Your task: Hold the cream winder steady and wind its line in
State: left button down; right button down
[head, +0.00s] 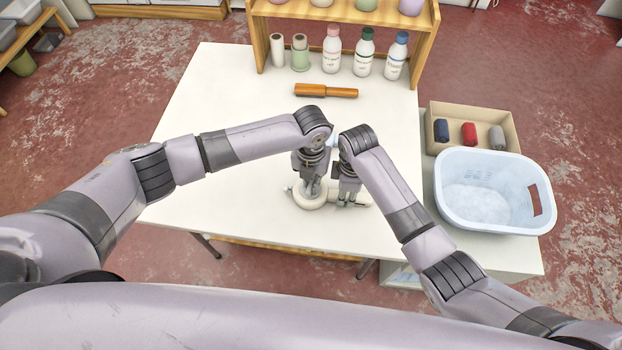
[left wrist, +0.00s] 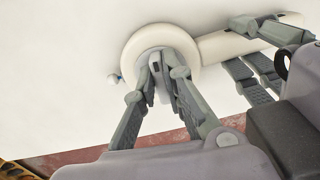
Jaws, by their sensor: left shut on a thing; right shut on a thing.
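The cream winder (head: 307,203) lies near the front edge of the white table, its round drum on the left and a cream bar-shaped handle (head: 364,199) running right. The left wrist view shows the drum (left wrist: 134,50) and handle (left wrist: 218,45). My left gripper (head: 313,190) points down at the drum, its fingers (left wrist: 165,72) shut on a small part there that they mostly hide. My right gripper (head: 348,194) is beside it, shut on the handle. A small blue-tipped piece (left wrist: 117,78) sits at the drum's left edge; any line is too small to make out.
A light blue basket (head: 495,165) and a box (head: 510,118) of rolled cloths stand at right. The table's left side is clear.

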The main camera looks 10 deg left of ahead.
aim_at(311, 182)
pick_arm(q)
jog(key=c, duration=1.7)
grip_release()
jog(key=shift+o, duration=0.2)
jog(key=shift+r, duration=0.1)
notch_tip(311, 182, up, 12)
jog(key=shift+o, duration=0.4)
